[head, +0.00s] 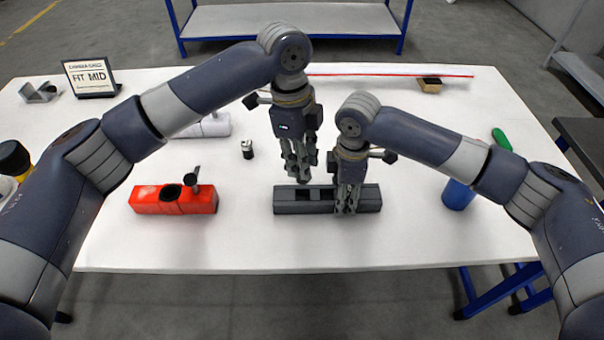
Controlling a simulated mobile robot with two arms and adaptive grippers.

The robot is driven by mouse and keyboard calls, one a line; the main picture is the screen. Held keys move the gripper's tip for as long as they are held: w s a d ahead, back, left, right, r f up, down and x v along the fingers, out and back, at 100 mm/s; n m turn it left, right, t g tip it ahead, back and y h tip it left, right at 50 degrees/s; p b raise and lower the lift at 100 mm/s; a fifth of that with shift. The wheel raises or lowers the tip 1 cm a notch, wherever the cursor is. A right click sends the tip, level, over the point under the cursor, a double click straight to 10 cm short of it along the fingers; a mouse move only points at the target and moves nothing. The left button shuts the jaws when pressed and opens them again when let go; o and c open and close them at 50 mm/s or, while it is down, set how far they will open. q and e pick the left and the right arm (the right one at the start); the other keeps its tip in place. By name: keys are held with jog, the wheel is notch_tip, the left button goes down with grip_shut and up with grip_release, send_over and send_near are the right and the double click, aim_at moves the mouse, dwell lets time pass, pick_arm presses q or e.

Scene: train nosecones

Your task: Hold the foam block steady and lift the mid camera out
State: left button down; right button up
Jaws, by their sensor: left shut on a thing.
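The dark grey foam block (292,208) lies on the white table in front of me, with dark square openings in its top. My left gripper (301,176) points down just above the block's left opening. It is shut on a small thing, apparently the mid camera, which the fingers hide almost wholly. My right gripper (346,208) points down at the right part of the block, its fingers at the block's top and front side. Whether they press on it is hard to tell.
A red nosecone (150,203) with a dark hole lies to the left, a white one (213,127) behind it. A small black-and-silver piece (247,149) stands between. A sign (90,78) reads "FIT MID". A blue cylinder (457,196) stands right on the table (240,250).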

dwell(0.3)
jog(key=o, duration=1.2)
jog(key=shift+c, duration=0.2)
jog(key=shift+r, duration=0.1)
notch_tip(320, 180, up, 12)
jog(key=shift+f, duration=0.2)
